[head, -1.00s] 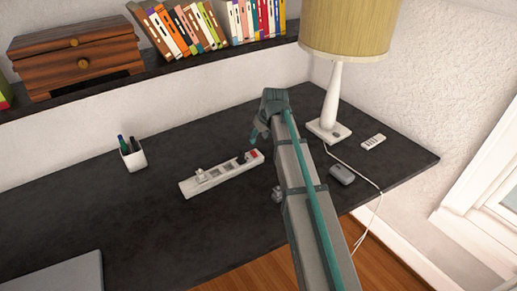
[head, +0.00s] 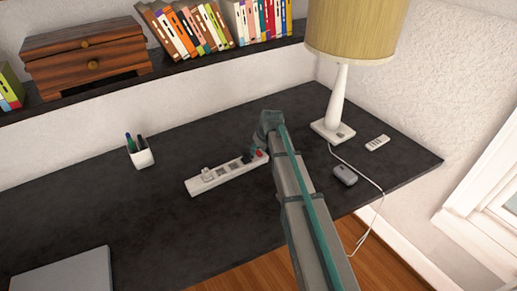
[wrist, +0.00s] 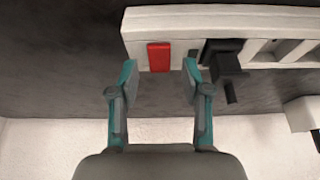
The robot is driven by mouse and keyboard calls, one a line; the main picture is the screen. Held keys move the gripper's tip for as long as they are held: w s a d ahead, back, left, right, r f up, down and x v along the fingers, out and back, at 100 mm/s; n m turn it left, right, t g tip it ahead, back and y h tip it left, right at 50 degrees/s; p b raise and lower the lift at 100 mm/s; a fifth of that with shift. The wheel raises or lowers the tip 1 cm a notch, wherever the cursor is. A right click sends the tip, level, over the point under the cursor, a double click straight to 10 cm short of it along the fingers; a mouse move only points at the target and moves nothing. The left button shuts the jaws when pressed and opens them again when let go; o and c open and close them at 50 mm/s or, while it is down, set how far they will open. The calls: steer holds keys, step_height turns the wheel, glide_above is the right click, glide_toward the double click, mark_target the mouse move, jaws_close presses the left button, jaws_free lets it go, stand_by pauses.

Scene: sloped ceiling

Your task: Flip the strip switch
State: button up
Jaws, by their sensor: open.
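A white power strip (head: 222,175) lies on the dark desk. Its red switch (head: 260,155) is at its right end in the head view, close to my gripper. In the wrist view the red switch (wrist: 159,57) shows between and just ahead of my gripper's (wrist: 160,80) two teal fingers, which are apart with nothing between them. The right finger is close to a black plug (wrist: 222,62) in the strip. I cannot tell whether either finger touches the strip. In the head view my arm hides most of the fingers.
A pen cup (head: 140,153) stands left of the strip. A lamp (head: 333,125), a mouse (head: 345,175) with a cable nearby and a remote (head: 377,142) are to the right. A laptop-like grey slab (head: 65,272) lies at the front left. The desk's middle left is bare.

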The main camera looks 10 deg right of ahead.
jaws_close()
steer(key=shift+w+a+r+g+h+p, duration=0.15)
steer(key=shift+w+g+h+p, duration=0.25)
steer(key=shift+g+p, duration=0.35)
steer(key=shift+w+f+g+p, duration=0.2)
steer(key=shift+g+p, duration=0.3)
steer(key=shift+g, duration=0.25)
steer(key=shift+s+f+g+h, duration=0.1)
steer(key=shift+s+g+h, duration=0.1)
steer(key=shift+g+h, duration=0.15)
jaws_free()
